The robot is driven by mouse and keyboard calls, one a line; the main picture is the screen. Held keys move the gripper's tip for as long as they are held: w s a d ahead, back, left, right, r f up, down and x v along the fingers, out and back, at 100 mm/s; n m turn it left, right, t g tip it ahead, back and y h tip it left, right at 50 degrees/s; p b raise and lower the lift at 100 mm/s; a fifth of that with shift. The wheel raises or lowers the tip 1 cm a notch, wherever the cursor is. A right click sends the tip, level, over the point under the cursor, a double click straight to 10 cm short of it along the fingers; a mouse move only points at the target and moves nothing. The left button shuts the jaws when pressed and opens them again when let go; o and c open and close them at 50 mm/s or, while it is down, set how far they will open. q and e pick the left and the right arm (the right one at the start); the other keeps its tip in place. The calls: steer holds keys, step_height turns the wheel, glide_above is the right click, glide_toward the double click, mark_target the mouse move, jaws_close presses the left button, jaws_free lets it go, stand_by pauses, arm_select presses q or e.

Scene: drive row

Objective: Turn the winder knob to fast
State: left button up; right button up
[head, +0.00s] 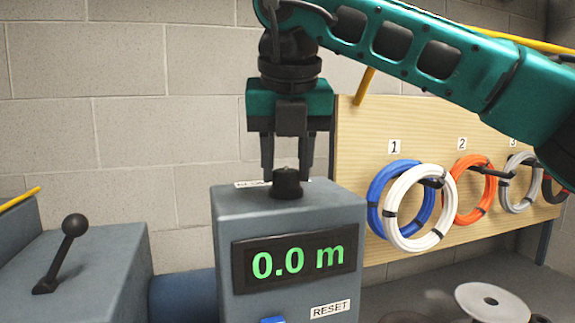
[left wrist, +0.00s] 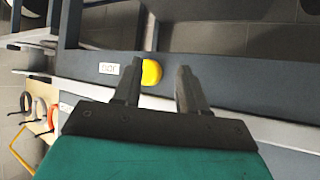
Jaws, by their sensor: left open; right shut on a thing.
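The winder knob (head: 287,184) is small and black and stands on top of a grey box with a green "0.0 m" display (head: 295,263). My right gripper (head: 287,168) points straight down over the box, its fingers shut on the knob from both sides. A white label (head: 252,184) lies behind the knob; the knob and fingers cover part of it, so its words and the knob's setting cannot be read. My left gripper (left wrist: 154,78) is open and empty in the left wrist view, and is not seen in the head view.
A black ball-topped lever (head: 74,226) stands on a grey housing at left. Blue, white, orange and grey coils hang on a wooden board (head: 350,150) at right. A blue button (head: 272,320) is near the RESET label. A yellow button (left wrist: 151,72) lies beyond my left fingers.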

steer(key=shift+a+m+h, duration=0.1)
steer(key=shift+m+h, duration=0.8)
steer(key=shift+m, duration=1.3)
steer(key=o, duration=1)
steer(key=p+v, duration=0.2)
steer(key=v, duration=1.1)
steer(key=shift+w, duration=0.2)
